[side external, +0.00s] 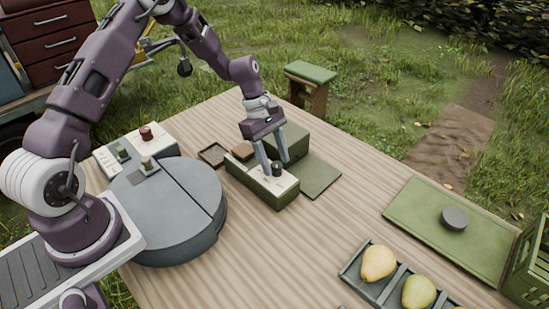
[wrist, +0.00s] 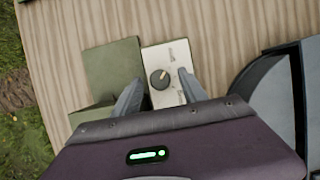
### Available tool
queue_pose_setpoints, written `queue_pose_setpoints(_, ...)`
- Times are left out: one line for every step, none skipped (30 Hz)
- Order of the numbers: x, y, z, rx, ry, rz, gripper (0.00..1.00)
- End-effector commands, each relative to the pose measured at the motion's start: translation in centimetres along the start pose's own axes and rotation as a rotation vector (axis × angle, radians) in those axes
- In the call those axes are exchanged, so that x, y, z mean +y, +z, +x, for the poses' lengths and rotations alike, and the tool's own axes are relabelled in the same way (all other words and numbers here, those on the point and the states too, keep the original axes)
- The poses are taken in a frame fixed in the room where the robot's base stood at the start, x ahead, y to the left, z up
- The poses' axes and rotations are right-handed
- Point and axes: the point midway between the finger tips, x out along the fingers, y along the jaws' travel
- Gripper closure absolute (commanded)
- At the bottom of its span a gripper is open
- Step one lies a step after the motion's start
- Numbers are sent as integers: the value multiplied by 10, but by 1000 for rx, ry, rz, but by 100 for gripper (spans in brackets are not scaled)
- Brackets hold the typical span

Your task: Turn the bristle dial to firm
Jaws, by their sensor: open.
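The bristle dial is a small dark round knob (wrist: 160,79) on a pale panel (wrist: 172,57) with small markings. A light pointer line on the knob slants toward the upper right in the wrist view; the lettering is too small to read. In the side view the knob (side external: 277,168) sits on top of a green box (side external: 262,186). My gripper (wrist: 157,82) is open above the panel, with one finger on each side of the knob. I cannot tell whether the fingers touch it.
A large round grey drum (side external: 165,212) stands left of the green box. A panel with a red knob (side external: 146,132) is behind it. A tray with pears (side external: 378,263) and a green mat with a grey disc (side external: 454,219) lie to the right. The table's middle front is clear.

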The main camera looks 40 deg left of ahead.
Motion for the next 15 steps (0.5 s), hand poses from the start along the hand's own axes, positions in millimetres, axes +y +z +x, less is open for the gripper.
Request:
queue_pose_setpoints(0, 0, 0, 0, 0, 0, 50)
queue_pose_setpoints(0, 0, 0, 0, 0, 1, 50)
queue_pose_setpoints(0, 0, 0, 0, 0, 1, 52)
queue_pose_setpoints(0, 0, 0, 0, 0, 1, 58)
queue_pose_setpoints(0, 0, 0, 0, 0, 1, 64)
queue_pose_setpoints(0, 0, 0, 0, 0, 1, 71)
queue_pose_setpoints(0, 0, 0, 0, 0, 1, 77)
queue_pose_setpoints(0, 0, 0, 0, 0, 1, 83)
queue_pose_setpoints(0, 0, 0, 0, 0, 1, 91)
queue_pose_setpoints(0, 0, 0, 0, 0, 1, 97)
queue_pose_setpoints(0, 0, 0, 0, 0, 1, 100)
queue_pose_setpoints(0, 0, -1, 0, 0, 1, 100)
queue_pose_setpoints(0, 0, -1, 0, 0, 1, 100)
queue_pose_setpoints(0, 0, -1, 0, 0, 2, 100)
queue_pose_setpoints(0, 0, -1, 0, -1, 3, 100)
